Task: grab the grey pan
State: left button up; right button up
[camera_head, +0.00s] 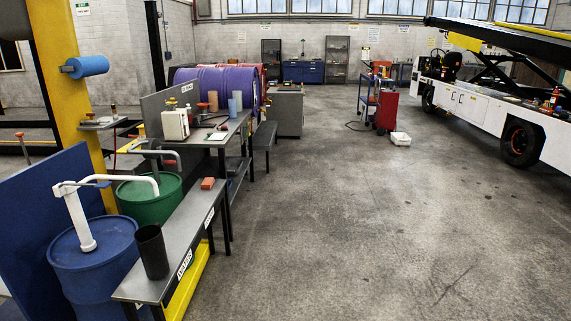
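I cannot make out a grey pan for certain. A low pale tray-like thing (400,139) lies on the floor by the red cabinet, too small to tell whether it is a pan. Small flat items (216,136) lie on the workbench (236,124) at left, too small to name. Neither of my grippers is in view.
A metal bench (187,229) with a dark cylinder (152,251) and a red block (208,183) stands at left, beside blue (93,265) and green (150,199) drums. The belt loader (478,107) stands at right. The floor (340,225) between is clear.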

aim_at(234, 165)
jog(key=i, duration=2.25)
jog(key=i+u, duration=0.2)
jog(key=i, duration=0.35)
jog(key=i+l+u, duration=0.2)
jog(key=i, duration=0.3)
jog(key=i+l+u, duration=0.2)
jog(key=i, duration=0.35)
jog(key=i+l+u, duration=0.2)
jog(key=i+l, duration=0.15)
jog(key=i, duration=0.15)
jog(key=i+l+u, duration=0.2)
jog(key=u, duration=0.2)
jog(key=i+l+u, duration=0.55)
jog(key=u, duration=0.2)
jog(key=l, duration=0.1)
